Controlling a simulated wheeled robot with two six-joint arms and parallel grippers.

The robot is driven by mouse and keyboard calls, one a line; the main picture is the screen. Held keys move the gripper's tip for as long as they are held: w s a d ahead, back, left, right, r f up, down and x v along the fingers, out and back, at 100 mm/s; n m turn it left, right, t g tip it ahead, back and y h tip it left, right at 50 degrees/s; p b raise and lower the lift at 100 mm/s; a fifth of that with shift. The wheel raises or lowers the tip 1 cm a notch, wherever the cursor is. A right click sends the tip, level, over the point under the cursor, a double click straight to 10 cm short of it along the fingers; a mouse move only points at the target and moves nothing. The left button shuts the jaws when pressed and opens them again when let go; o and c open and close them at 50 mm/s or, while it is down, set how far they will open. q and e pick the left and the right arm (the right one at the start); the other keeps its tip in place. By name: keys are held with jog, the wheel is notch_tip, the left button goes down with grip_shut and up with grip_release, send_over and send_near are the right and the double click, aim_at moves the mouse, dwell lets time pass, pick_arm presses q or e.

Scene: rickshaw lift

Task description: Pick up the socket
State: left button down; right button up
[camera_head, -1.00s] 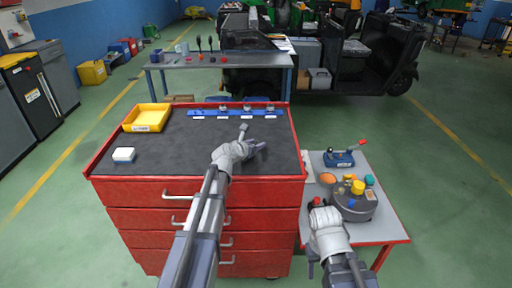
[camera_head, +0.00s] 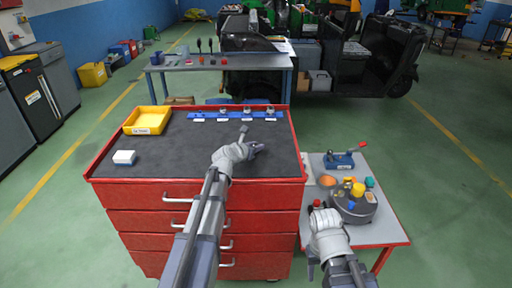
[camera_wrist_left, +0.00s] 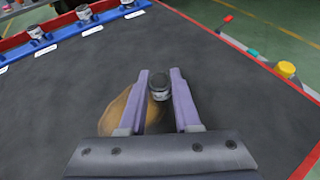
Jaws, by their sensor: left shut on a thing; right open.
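The socket (camera_wrist_left: 160,88) is a small dark cylinder with a lighter band, between the fingers of my left gripper in the left wrist view. My left gripper (camera_wrist_left: 159,95) is shut on it, low over the dark mat. In the head view my left gripper (camera_head: 257,149) is over the right part of the red cabinet's top, and the socket is too small to make out there. A brownish rounded shape lies behind the fingers in the wrist view; I cannot tell what it is. My right gripper (camera_head: 315,207) is open and empty by the grey side table.
The side table (camera_head: 391,231) holds a round grey device (camera_head: 365,212) and a blue tool (camera_head: 338,160). The mat's middle left is clear.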

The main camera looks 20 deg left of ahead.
aim_at(256, 144)
pick_arm(q)
notch_tip(256, 144, up, 10)
jog(key=p, duration=0.9)
jog(key=shift+f, duration=0.1)
jog(key=shift+w, duration=0.1)
